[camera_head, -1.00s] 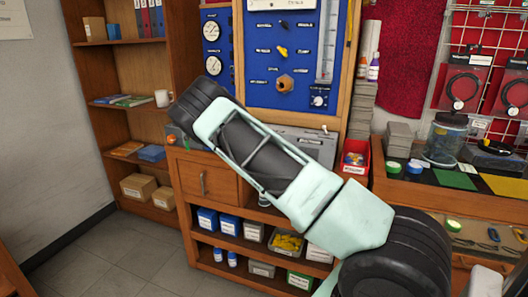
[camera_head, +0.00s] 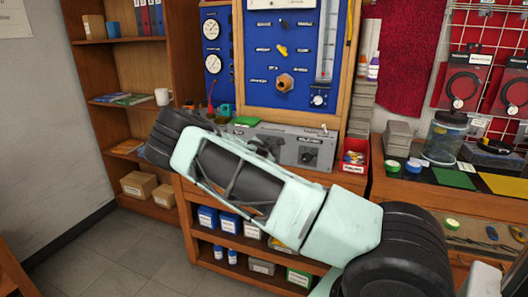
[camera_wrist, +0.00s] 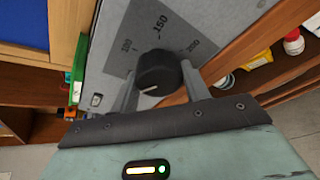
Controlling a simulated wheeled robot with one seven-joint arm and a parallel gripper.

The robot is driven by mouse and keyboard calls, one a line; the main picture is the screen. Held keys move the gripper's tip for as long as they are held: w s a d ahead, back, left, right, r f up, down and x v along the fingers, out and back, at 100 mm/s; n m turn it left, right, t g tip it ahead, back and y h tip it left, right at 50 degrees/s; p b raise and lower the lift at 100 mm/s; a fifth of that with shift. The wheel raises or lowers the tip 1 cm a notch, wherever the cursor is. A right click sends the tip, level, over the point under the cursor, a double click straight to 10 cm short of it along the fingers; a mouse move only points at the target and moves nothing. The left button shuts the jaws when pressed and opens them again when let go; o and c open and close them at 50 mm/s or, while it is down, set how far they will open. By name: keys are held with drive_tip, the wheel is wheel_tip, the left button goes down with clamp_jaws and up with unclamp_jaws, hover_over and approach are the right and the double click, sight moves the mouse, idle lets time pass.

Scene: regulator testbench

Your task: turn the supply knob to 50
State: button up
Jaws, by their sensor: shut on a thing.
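The supply knob (camera_wrist: 157,70) is a round black knob with a white pointer line, on a grey panel in the wrist view. The dark dial plate (camera_wrist: 140,38) around it shows the marks 100, 150 and 200. The pointer line faces the lower left of the picture, away from these marks. Any mark for 50 is hidden or out of view. My gripper (camera_wrist: 159,66) has one grey finger on each side of the knob and is shut on it. In the head view my arm covers part of the grey regulator box (camera_head: 268,130), and I cannot make out my gripper clearly.
A blue board (camera_head: 284,92) with gauges and valves stands behind the box. A red bin (camera_head: 356,170) is to its right, with a glass jar (camera_head: 446,138) farther right. Shelves with small boxes (camera_head: 229,222) lie below. A green item (camera_wrist: 78,72) shows beside the panel.

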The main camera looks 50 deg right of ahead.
drive_tip(key=shift+f, duration=0.15)
idle(0.4)
drive_tip(key=o, duration=1)
drive_tip(key=shift+a, duration=0.1)
drive_tip(key=b+v, duration=0.1)
drive_tip(key=v, duration=1.6)
drive_tip(key=shift+a+r+b, duration=0.15)
drive_tip(key=shift+r+b, duration=0.05)
drive_tip(key=shift+b, duration=0.2)
drive_tip(key=shift+f, duration=0.1)
